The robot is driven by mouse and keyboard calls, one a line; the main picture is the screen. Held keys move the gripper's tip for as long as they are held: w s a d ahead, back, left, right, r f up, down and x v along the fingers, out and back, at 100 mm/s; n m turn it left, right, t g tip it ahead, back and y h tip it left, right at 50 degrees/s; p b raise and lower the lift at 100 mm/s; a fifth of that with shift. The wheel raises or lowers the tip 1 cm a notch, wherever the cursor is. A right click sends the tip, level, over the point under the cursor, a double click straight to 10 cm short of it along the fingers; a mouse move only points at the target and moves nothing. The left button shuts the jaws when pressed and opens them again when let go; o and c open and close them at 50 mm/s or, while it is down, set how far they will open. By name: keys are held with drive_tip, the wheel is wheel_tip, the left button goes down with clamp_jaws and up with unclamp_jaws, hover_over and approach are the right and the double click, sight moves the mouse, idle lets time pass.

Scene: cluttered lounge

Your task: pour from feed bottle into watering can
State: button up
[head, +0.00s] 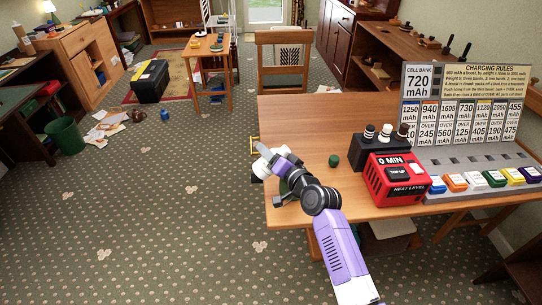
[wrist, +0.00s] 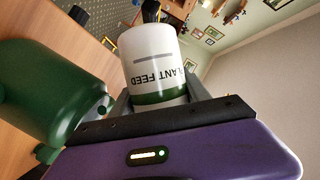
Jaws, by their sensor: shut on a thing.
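The feed bottle (wrist: 155,62) is white with a green band and the lettering "PLANT FEED", which reads upside down in the wrist view. My gripper (wrist: 155,100) is shut on it, with a finger on each side. In the head view, my gripper (head: 270,168) is at the table's left edge, and a white part of the bottle (head: 258,170) shows beside it. A large green vessel, which looks like the watering can (wrist: 45,95), is left of the bottle in the wrist view, apart from it. In the head view my arm mostly hides it. Its opening is not clear.
The wooden table (head: 300,115) has a small dark green object (head: 333,160) on it. A red heat-level box (head: 392,180), a black stand with bottles (head: 372,153) and a charging rack (head: 470,160) fill its right side. A chair (head: 283,65) stands behind it.

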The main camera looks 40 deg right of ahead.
sight(275, 150)
drive_tip(key=shift+a+r+m+b, duration=0.1)
drive_tip(key=shift+r+m+b, duration=0.15)
drive_tip(key=shift+m+b, duration=0.25)
drive_tip(key=shift+w+a+r+m+t+y+b, duration=0.1)
drive_tip(key=shift+r+m+t+y+b, duration=0.3)
drive_tip(key=shift+m, duration=0.3)
drive_tip(key=shift+r+m+t+b, duration=0.3)
drive_tip(key=shift+r+m+b, duration=0.15)
drive_tip(key=shift+m, duration=0.15)
drive_tip(key=shift+r+m+t+b, duration=0.35)
drive_tip(key=shift+r+m+b, duration=0.2)
drive_tip(key=shift+m, duration=0.4)
drive_tip(key=shift+r+m+t+b, duration=0.35)
drive_tip(key=shift+r+m+b, duration=0.15)
drive_tip(key=shift+m, duration=0.45)
drive_tip(key=shift+r+n+g+p, duration=0.15)
drive_tip(key=shift+n+g+p, duration=0.25)
drive_tip(key=shift+n+p, duration=0.65)
drive_tip(key=shift+n, duration=0.45)
drive_tip(key=shift+f, duration=0.4)
